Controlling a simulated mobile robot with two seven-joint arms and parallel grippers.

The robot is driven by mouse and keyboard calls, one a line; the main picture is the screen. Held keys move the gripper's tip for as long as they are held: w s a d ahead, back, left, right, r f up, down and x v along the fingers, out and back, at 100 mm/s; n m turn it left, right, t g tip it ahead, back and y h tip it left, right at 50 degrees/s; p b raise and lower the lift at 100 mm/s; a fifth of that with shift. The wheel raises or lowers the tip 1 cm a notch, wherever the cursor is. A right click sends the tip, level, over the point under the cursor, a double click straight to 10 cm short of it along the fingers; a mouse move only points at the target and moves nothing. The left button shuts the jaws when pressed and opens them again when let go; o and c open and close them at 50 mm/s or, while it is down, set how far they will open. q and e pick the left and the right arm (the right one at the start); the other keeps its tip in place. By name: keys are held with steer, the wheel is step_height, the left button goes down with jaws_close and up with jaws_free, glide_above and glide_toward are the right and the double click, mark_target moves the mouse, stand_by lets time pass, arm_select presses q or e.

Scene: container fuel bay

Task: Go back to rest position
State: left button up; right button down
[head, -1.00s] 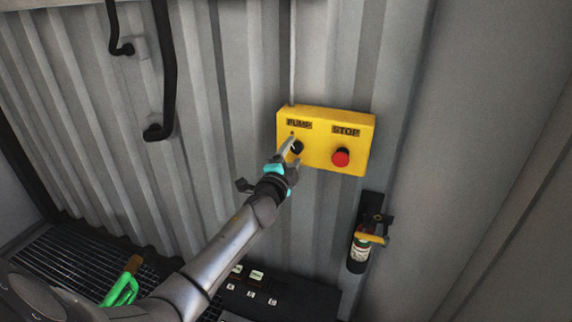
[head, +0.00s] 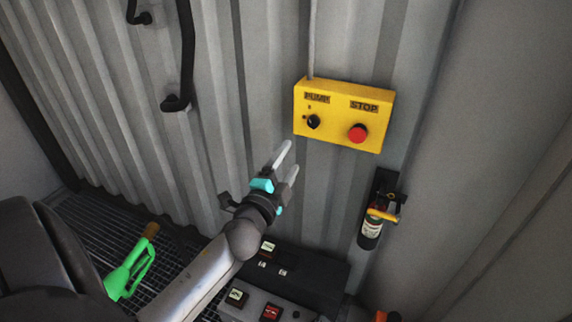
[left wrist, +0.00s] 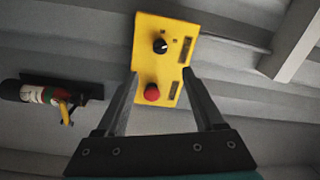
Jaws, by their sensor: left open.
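My left gripper (head: 287,163) is open and empty in the head view, below and a little left of the yellow control box (head: 344,112), apart from it. The box is fixed to the corrugated wall and carries a black PUMP knob (head: 313,121) and a red STOP button (head: 358,132). In the left wrist view the two fingers (left wrist: 158,82) stand apart, with the yellow box (left wrist: 150,72) beyond them and nothing between them. My right gripper is in neither view.
A fire extinguisher (head: 370,231) hangs on the wall at the right. A green fuel nozzle (head: 129,267) is at the lower left, above a dark grating (head: 95,225). A grey panel with labelled switches (head: 262,305) is below my arm.

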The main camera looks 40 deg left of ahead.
arm_select(q)
steer(key=shift+s+d, duration=0.15)
steer(key=shift+s, duration=0.35)
steer(key=shift+f, duration=0.1)
steer(key=s+d+f+n+g+h+b, duration=0.1)
steer(key=s+d+f+n+g, duration=0.2)
steer(key=f, duration=0.9)
steer(key=s+f+g+h+b, duration=0.1)
steer(key=s+f+g, duration=0.3)
steer(key=f, duration=0.9)
steer(key=s+d+f+n+g+h+b, duration=0.15)
steer(key=s+f, duration=0.25)
steer(key=f, duration=0.8)
steer(key=s+d+f+n+g, duration=0.1)
steer(key=s+d+f+g, duration=0.1)
steer(key=s+f, duration=0.4)
steer(key=s+d+f+n+g+h+b, duration=0.1)
steer(key=s+f, duration=0.5)
steer(key=s, duration=0.7)
steer(key=s+d+f+n+g, duration=0.3)
steer(key=s+d+f+g, duration=0.2)
steer(key=s, duration=0.5)
steer(key=shift+s+d+f, duration=0.2)
steer(key=shift+d+f, duration=0.4)
steer(key=shift+f, duration=0.25)
